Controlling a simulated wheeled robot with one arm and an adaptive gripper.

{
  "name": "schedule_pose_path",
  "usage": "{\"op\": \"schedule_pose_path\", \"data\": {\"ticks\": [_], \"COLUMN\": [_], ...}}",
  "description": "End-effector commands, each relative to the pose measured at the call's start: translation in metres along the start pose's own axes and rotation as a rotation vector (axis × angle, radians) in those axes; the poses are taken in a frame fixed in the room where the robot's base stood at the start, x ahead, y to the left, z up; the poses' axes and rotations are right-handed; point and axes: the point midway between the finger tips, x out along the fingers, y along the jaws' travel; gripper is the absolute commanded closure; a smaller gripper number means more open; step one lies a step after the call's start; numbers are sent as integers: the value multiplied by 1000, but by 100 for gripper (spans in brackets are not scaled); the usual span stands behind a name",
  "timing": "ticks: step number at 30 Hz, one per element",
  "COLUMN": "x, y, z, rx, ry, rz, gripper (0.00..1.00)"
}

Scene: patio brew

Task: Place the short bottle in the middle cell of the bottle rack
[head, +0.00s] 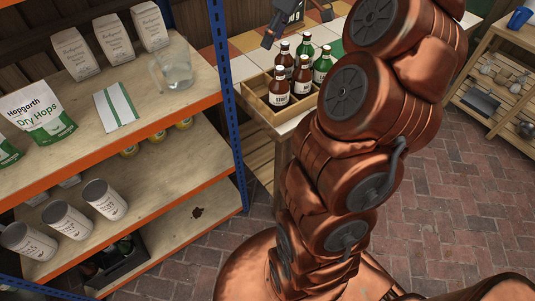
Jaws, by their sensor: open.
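The wooden bottle rack (262,108) stands on the tiled counter at the top centre, partly hidden behind my arm. Several bottles stand upright in or at it: brown ones at the front (279,88), right (302,76) and back (281,56), and green ones at the back (305,46) and right (323,66). I cannot tell for sure which is the short bottle; the front brown one looks squat. I cannot make out which cell is the middle one. My gripper (297,27) is dark grey, open and empty, above and behind the bottles at the top edge.
A shelf unit with an orange edge (150,130) and blue post (226,90) stands close on the left, holding a glass jug (174,68), packets and cans. A slatted wooden table (500,75) with a blue cup (519,17) stands at the right. The brick floor (455,190) between is clear.

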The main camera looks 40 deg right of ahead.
Motion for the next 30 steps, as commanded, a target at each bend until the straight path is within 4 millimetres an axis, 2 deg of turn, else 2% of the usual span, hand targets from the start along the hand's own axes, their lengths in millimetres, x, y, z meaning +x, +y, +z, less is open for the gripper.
{"op": "schedule_pose_path", "data": {"ticks": [1,4,7,11,15,18,22,25,30], "x": [4,13,24,38,52,62,75,82,89], "y": [-29,-80,-128,-187,-240,-270,-302,-318,-330], "z": [-9,-17,-17,-1,30,59,104,133,165], "rx": [-8,5,31,78,153,219,321,395,481], "ry": [-21,-67,-117,-192,-270,-324,-392,-426,-458], "rz": [-17,-35,-43,-44,-20,9,52,87,126], "gripper": [42,42,42,42,42,42,42,42,42]}}
